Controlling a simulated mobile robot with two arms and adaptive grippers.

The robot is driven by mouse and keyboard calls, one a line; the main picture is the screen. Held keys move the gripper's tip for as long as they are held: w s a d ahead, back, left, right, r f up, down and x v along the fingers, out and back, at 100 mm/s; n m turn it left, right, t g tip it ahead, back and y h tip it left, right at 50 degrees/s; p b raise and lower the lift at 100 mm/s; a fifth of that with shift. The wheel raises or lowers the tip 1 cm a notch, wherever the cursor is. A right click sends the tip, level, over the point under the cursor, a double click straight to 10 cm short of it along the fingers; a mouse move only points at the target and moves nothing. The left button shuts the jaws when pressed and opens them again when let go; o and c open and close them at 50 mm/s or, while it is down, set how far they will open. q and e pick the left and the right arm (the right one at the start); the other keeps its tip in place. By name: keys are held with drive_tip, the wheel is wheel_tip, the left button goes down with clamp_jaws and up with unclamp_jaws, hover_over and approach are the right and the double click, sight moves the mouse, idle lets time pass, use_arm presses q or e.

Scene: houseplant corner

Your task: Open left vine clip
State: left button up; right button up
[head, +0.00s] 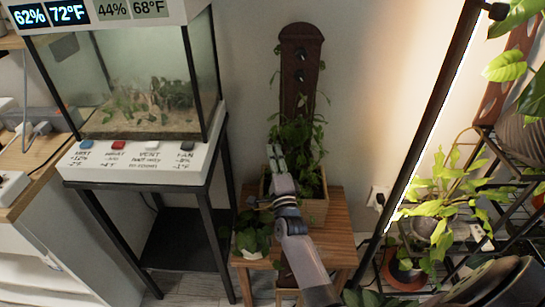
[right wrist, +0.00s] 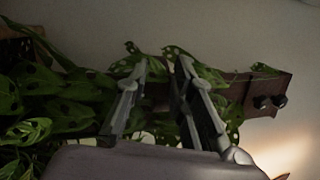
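A tall dark wooden board (head: 300,38) stands upright in a wooden planter box (head: 315,211) against the wall, with a leafy vine (head: 300,135) on its lower part. Two small dark knob-like fittings, an upper one (head: 299,53) and a lower one (head: 300,75), sit near the board's top. They also show at the right of the right wrist view (right wrist: 271,101). I cannot tell whether these are the vine clips. My right gripper (head: 274,150) is among the leaves, below the fittings. Its fingers (right wrist: 162,66) are apart, with leaves and board behind them. My left gripper is out of view.
The planter stands on a small wooden table (head: 325,240). A glass terrarium (head: 150,80) on a black stand is at left. A slanted dark pole (head: 425,130) with a light strip and a plant rack (head: 490,150) are at right.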

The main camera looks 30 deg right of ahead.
drive_tip(key=shift+o, duration=0.2)
drive_tip(key=shift+a+r, duration=0.1)
drive_tip(key=shift+s, duration=0.1)
drive_tip(key=v, duration=1.2)
drive_tip(key=shift+c, duration=0.2)
